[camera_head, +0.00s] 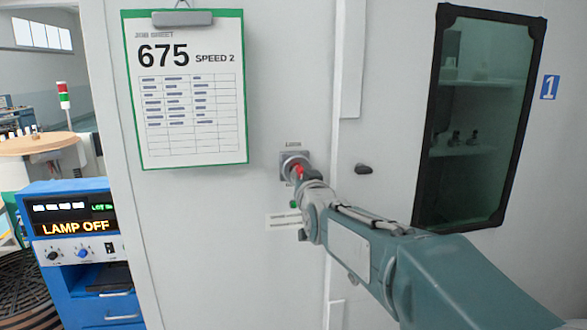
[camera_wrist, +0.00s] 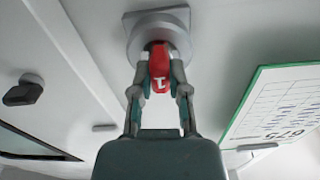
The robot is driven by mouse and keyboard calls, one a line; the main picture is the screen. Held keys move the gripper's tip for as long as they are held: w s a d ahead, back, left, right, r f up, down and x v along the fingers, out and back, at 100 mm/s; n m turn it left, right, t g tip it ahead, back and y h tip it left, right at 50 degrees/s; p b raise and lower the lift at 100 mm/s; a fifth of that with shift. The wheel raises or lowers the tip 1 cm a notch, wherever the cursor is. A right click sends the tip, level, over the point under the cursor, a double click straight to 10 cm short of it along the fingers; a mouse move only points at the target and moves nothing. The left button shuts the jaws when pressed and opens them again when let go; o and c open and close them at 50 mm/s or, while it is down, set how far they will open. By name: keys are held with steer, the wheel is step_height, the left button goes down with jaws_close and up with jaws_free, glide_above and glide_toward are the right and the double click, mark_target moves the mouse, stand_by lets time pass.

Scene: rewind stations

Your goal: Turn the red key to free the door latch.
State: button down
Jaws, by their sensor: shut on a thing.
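The red key (camera_wrist: 159,66) sits in a round grey lock on a square plate (camera_head: 285,166) on the white panel, under a small "LOCK" label. It also shows as a bit of red in the head view (camera_head: 298,171). My gripper (camera_wrist: 160,80) is shut on the red key, with one finger on each side of it. In the head view my gripper (camera_head: 303,176) hides most of the key. The white door (camera_head: 390,100) is to the right of the lock, with a dark window. A small dark handle (camera_head: 364,169) is on it, also visible in the wrist view (camera_wrist: 24,92). The latch itself cannot be made out.
A green-edged job sheet (camera_head: 190,90) reading "675 SPEED 2" hangs left of the lock. A green round part (camera_head: 293,204) and a label (camera_head: 284,220) lie below the lock. A blue console (camera_head: 75,225) showing "LAMP OFF" stands at lower left.

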steer(key=m, duration=0.5)
steer(key=shift+a+m, duration=0.1)
steer(key=shift+m, duration=0.3)
steer(key=m, duration=0.3)
steer(key=shift+r+m, duration=0.1)
steer(key=shift+m, duration=0.2)
steer(key=m, duration=0.3)
steer(key=shift+a, duration=0.1)
steer(key=shift+r+m, duration=0.1)
steer(key=shift+m, duration=1)
steer(key=m, duration=0.4)
steer(key=c, duration=0.5)
jaws_free()
steer(key=shift+c, duration=0.2)
